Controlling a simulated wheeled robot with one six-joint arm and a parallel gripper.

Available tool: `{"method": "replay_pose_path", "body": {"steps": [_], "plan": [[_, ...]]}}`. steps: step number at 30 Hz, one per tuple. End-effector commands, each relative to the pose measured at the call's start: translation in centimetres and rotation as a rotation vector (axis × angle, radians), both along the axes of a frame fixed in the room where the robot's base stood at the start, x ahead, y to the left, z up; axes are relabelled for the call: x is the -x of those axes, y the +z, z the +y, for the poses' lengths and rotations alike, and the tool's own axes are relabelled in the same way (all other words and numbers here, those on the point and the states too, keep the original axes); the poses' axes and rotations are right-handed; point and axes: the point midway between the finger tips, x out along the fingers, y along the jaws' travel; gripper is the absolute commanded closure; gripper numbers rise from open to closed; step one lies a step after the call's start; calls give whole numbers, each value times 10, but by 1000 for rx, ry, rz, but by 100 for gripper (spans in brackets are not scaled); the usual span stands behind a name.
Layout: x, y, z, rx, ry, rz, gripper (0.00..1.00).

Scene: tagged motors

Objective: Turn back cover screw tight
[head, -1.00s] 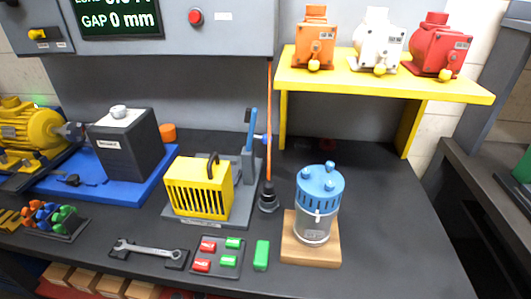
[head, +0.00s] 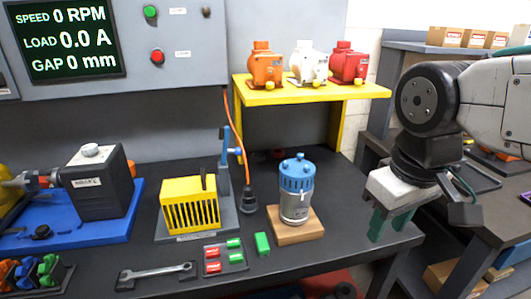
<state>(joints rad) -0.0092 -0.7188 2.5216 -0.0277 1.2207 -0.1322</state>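A grey motor (head: 295,207) with a blue ribbed cover (head: 297,175) stands upright on a wooden block (head: 296,233) at the right of the dark bench. Small blue knobs show on top of the cover; I cannot tell which is the back screw or how tight it is. My gripper (head: 390,221) hangs at the right, pointing down, near the bench's right edge. Its two green fingers are apart with nothing seen between them. It is well to the right of the motor and touches nothing that I can see.
A yellow shelf (head: 312,95) with an orange, a white and a red motor overhangs the back right. A yellow caged unit (head: 190,204) with a blue lever (head: 224,150) stands left of the motor. A green block (head: 262,243), a button tray (head: 224,257) and a wrench (head: 158,272) lie in front.

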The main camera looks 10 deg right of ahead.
Motion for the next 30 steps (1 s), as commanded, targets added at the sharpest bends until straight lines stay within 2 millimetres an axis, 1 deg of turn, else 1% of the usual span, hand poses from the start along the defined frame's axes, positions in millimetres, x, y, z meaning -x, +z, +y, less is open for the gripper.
{"method": "replay_pose_path", "body": {"steps": [2,5,6,8,9,11,12,15,16,18,22,26,30], "plan": [[-22,11,0,47,176,6,63],[-62,28,2,136,507,20,63],[-81,35,4,177,658,28,63],[-109,44,9,238,890,48,63],[-128,49,14,281,1042,63,63],[-156,55,22,339,1259,89,63],[-173,57,27,376,1395,109,63],[-210,61,41,455,1688,160,63],[-219,62,46,475,1761,173,63],[-237,63,54,513,1902,204,63],[-256,64,63,555,2059,241,63],[-263,57,63,566,2106,254,63],[-267,38,57,564,2106,256,63]]}}
